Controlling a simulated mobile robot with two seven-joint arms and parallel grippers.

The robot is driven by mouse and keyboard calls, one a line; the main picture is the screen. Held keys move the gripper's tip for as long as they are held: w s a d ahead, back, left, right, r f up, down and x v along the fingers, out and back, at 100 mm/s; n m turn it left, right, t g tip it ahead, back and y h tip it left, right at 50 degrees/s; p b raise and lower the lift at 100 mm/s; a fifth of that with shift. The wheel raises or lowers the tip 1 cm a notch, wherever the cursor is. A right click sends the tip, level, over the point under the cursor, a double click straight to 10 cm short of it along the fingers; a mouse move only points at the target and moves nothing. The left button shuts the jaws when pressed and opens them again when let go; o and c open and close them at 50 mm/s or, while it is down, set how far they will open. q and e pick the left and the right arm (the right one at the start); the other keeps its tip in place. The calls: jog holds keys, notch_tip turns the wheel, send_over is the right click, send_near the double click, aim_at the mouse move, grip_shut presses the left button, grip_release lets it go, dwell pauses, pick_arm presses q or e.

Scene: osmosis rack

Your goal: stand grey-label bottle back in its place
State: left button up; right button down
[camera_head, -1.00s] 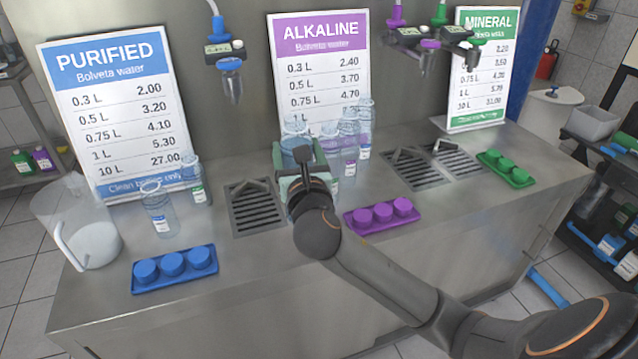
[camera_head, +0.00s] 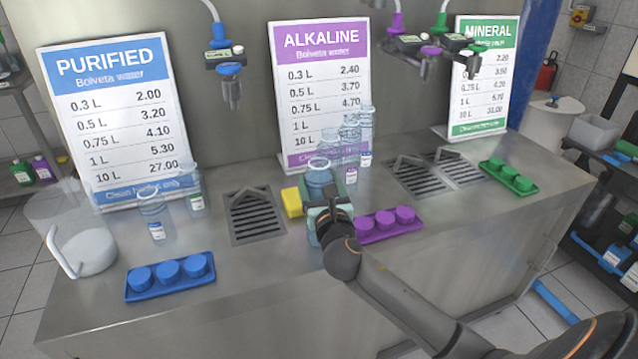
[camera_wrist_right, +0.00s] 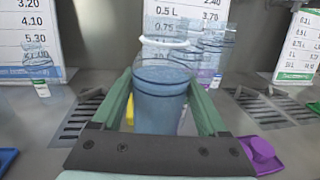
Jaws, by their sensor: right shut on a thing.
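My right gripper (camera_head: 326,192) has green fingers and is shut on a clear bluish bottle (camera_head: 319,175). It holds the bottle upright at the middle of the steel counter, right of the left drain grate. The held bottle fills the space between the fingers in the right wrist view (camera_wrist_right: 160,108). Its label is hidden, so I cannot tell its colour. I cannot tell whether its base touches the counter. Several clear bottles (camera_head: 351,150) stand just behind it before the ALKALINE sign, at least one with a purple label. My left gripper is not in view.
A yellow block (camera_head: 292,202) lies just left of the held bottle. A purple cap tray (camera_head: 388,226) is close on the right. Drain grates (camera_head: 254,217) lie on both sides. Blue-label (camera_head: 156,228) and green-label (camera_head: 196,200) bottles and a clear jug (camera_head: 90,250) stand left.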

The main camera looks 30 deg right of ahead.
grip_release()
jog(key=shift+f, duration=0.1)
